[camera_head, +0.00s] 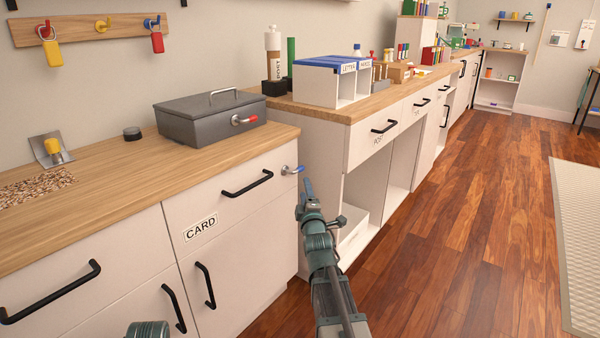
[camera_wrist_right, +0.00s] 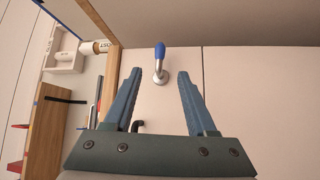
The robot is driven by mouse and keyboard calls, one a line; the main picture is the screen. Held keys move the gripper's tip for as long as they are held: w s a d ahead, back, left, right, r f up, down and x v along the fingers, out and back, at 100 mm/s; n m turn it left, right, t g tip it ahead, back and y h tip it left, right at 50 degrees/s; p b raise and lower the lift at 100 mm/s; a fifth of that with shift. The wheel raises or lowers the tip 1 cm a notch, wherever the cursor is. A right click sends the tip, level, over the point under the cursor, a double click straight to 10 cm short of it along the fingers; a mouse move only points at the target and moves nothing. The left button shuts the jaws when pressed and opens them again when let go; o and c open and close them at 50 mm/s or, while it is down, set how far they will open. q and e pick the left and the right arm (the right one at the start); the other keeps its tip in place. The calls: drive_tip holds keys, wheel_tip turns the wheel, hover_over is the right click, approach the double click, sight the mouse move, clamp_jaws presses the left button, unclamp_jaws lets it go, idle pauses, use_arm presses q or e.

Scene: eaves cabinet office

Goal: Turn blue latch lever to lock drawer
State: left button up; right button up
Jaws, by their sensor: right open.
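The blue latch lever (camera_head: 298,169) sits on a silver mount at the upper right corner of the white CARD drawer (camera_head: 218,206). In the head view its blue grip points to the right, roughly level. The drawer looks closed. My right gripper (camera_head: 307,183) is just in front of and slightly below the lever. In the right wrist view the lever (camera_wrist_right: 160,52) stands ahead of my right gripper (camera_wrist_right: 159,75), centred between the spread blue fingers, which hold nothing. My left gripper's fingers do not show.
A grey cash box (camera_head: 205,125) with a red-tipped lever stands on the wooden counter above. A black bar handle (camera_head: 247,184) is left of the latch. The taller white counter unit (camera_head: 318,150) stands close on the right. The wooden floor (camera_head: 470,220) is clear.

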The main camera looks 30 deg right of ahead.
sight(301, 171)
drive_tip(key=p+x, duration=0.1)
drive_tip(key=x, duration=1)
drive_tip(key=shift+w, duration=0.2)
clamp_jaws()
